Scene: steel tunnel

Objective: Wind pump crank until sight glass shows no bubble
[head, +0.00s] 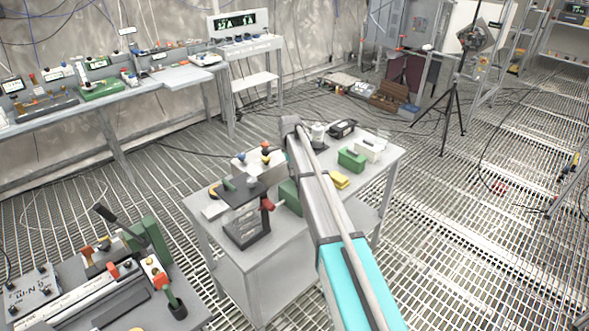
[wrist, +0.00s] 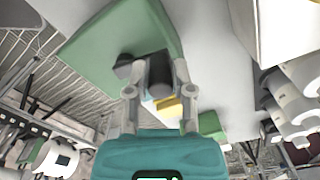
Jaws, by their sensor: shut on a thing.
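In the wrist view my gripper (wrist: 157,88) is shut on a black cylindrical crank handle (wrist: 160,72), with one grey finger on each side of it. A dark crank arm (wrist: 124,67) shows beside the handle, in front of a large green pump body (wrist: 95,50). In the head view part of a green body (head: 289,197) shows left of my arm on the grey bench (head: 275,245). My arm hides the gripper and the crank there. I cannot make out the sight glass or any bubble in either view.
On the same bench stand a black clamp-like device (head: 245,215), a green box (head: 352,159), a yellow block (head: 340,180) and a white box (head: 371,148). A tripod (head: 452,105) stands beyond on the grating. Another workbench with tools is at lower left.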

